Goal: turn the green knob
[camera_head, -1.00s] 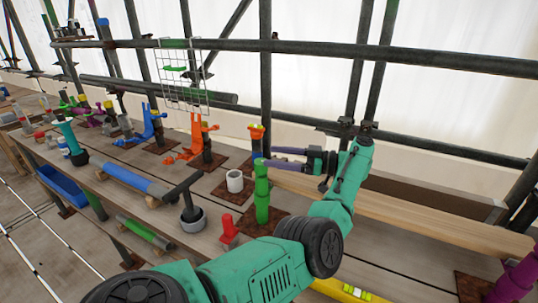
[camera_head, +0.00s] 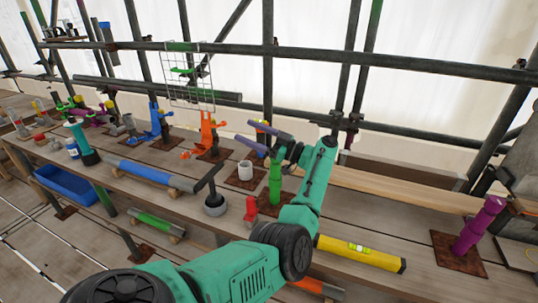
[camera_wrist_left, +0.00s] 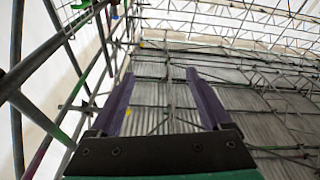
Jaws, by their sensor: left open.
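A green knobbed post (camera_head: 275,184) stands upright on a rust-brown plate (camera_head: 273,208) on the plank bench, right of a white cup. It is the green piece closest to my arm; I cannot tell for sure whether it is the task's knob. My left gripper (camera_head: 244,131) is above and slightly left of the post's top in the head view, its purple fingers pointing left. The fingers are apart and empty. In the left wrist view the open gripper (camera_wrist_left: 160,74) has only scaffolding and sheeting behind it, and the green post does not show. My right gripper is not in view.
A white cup (camera_head: 245,170), a red piece (camera_head: 251,208) and a black-handled tool in a grey cup (camera_head: 214,203) sit close to the post. Scaffold bars (camera_head: 400,65) run behind.

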